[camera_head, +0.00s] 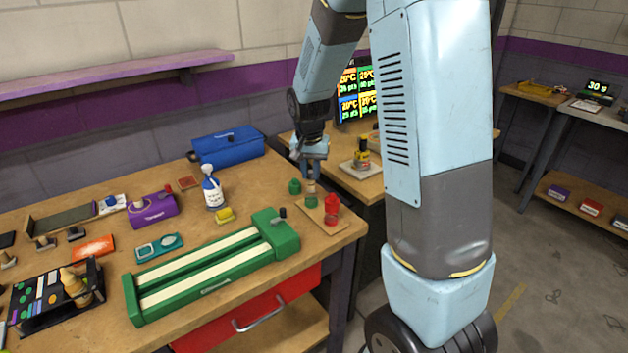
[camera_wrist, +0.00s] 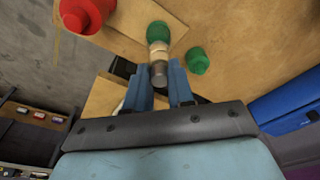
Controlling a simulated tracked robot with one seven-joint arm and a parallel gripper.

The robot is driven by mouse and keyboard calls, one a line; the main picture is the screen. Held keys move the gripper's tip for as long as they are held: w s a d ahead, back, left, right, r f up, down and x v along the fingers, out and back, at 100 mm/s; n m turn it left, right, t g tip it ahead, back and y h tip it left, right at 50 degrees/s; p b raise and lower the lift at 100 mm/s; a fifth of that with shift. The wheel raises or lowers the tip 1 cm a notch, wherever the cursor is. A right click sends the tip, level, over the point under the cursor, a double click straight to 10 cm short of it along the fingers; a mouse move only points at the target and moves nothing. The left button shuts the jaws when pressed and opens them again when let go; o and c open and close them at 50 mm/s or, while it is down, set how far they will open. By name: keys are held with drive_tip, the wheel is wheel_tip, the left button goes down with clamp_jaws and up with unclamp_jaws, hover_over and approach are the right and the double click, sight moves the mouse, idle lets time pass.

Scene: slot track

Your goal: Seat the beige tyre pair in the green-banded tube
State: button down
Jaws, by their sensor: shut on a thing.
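My gripper (camera_head: 312,176) points down over the right end of the wooden bench. In the wrist view its blue fingers (camera_wrist: 158,78) are shut on the grey metal stem of the beige tyre pair (camera_wrist: 158,48). The beige pair (camera_head: 311,187) is upright, directly above the green-banded tube (camera_head: 311,202), and the two line up. The tube also shows in the wrist view (camera_wrist: 158,31), just beyond the beige pair. I cannot tell whether the pair is touching the tube's mouth or partly inside it.
A red tube (camera_head: 331,209) stands close to the right on the same tan board (camera_head: 322,222). A loose green cap (camera_head: 295,186) sits just left. A green two-slot track (camera_head: 205,262), white bottle (camera_head: 212,190) and yellow block (camera_head: 224,215) lie farther left. The bench edge is near.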

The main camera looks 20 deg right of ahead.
sight(310, 177)
drive_tip(key=shift+w+d+f, duration=0.1)
drive_tip(key=shift+w+f, duration=0.2)
drive_tip(key=shift+f, duration=1.5)
drive_tip(key=shift+f, duration=0.6)
drive_tip(key=shift+s, duration=0.1)
